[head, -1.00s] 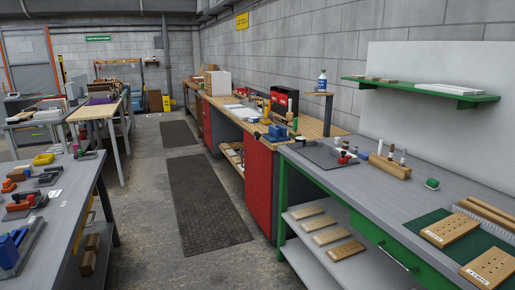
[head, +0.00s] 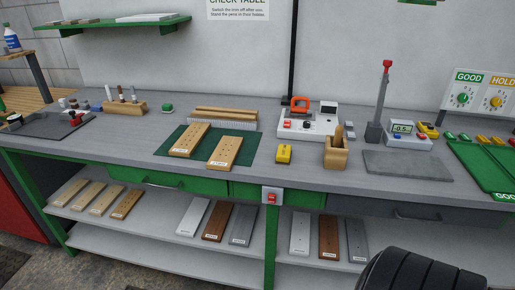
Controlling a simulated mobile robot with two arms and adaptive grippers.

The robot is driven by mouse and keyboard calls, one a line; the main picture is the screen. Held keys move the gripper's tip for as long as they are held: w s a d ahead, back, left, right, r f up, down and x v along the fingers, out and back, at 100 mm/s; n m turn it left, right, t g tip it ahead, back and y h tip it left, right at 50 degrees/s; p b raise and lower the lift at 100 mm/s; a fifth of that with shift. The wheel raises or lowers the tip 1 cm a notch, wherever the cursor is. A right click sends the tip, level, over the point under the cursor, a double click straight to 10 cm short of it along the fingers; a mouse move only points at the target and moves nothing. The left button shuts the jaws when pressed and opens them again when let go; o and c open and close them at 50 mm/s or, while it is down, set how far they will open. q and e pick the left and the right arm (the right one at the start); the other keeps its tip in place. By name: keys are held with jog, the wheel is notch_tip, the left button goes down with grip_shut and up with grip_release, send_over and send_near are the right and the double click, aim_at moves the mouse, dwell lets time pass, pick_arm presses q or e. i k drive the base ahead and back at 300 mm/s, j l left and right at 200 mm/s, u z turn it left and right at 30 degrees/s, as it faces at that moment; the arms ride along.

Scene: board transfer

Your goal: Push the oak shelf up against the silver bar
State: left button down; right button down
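Two light wooden boards with small holes, a left one (head: 190,139) and a right one (head: 226,152), lie apart on a dark green mat (head: 170,145) on the grey bench. Each has a small label at its near end, too small to read. Either could be the oak shelf; I cannot tell which. A silver-grey ribbed strip (head: 222,125), which looks like the silver bar, lies behind them along the mat's back edge. A gap shows between the boards and the strip. Neither of my grippers is in view.
Long wooden strips (head: 226,113) lie behind the silver strip. A yellow device (head: 284,153) and a wooden pen holder (head: 337,152) stand right of the mat. A pen block (head: 125,107) is at the left. More boards (head: 193,217) lie on the lower shelf. The bench's front strip is clear.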

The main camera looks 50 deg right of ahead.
aim_at(223, 158)
jog(key=z, duration=1.2)
